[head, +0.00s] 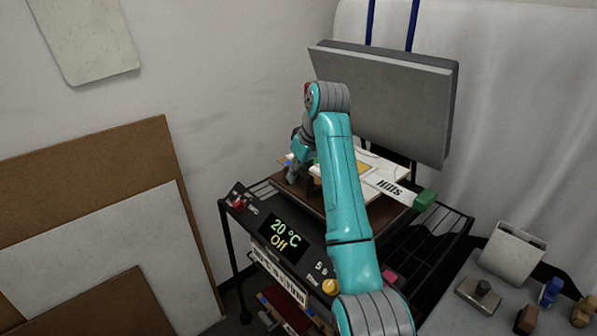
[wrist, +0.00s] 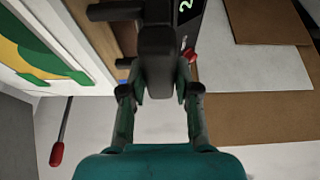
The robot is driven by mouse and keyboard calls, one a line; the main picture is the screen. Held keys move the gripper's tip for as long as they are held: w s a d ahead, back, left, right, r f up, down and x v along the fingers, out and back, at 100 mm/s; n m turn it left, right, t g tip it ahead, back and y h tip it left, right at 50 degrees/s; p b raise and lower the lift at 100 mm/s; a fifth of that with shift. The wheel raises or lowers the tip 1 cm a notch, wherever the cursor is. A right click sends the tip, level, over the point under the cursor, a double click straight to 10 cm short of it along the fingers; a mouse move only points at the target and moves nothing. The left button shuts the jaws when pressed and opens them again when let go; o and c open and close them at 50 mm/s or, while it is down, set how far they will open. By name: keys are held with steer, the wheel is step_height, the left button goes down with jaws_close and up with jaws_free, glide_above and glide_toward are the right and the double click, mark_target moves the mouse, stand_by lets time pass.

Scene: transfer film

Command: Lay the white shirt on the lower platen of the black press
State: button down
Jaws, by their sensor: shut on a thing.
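The black press (head: 295,236) stands open, its grey upper platen (head: 385,105) tilted up. A flat white piece (head: 395,165) with a yellow print lies over the brown lower platen (head: 398,217). It looks like the white shirt, but my arm hides much of it. In the wrist view, a white surface with a yellow and green print (wrist: 35,50) lies at left, beside a brown edge (wrist: 112,35). My gripper (wrist: 158,85) is shut on a dark handle (wrist: 160,50) with two prongs reaching toward that edge. In the head view, my gripper (head: 298,172) is at the platen's left side.
The press display (head: 284,232) reads 20 °C, Off. Boards (head: 100,215) lean on the left wall. A side table (head: 460,318) holds stamps and small items.

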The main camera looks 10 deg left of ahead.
steer(key=shift+f, duration=3.45)
steer(key=c, duration=0.8)
jaws_free()
steer(key=shift+o, duration=0.2)
steer(key=shift+f, duration=0.1)
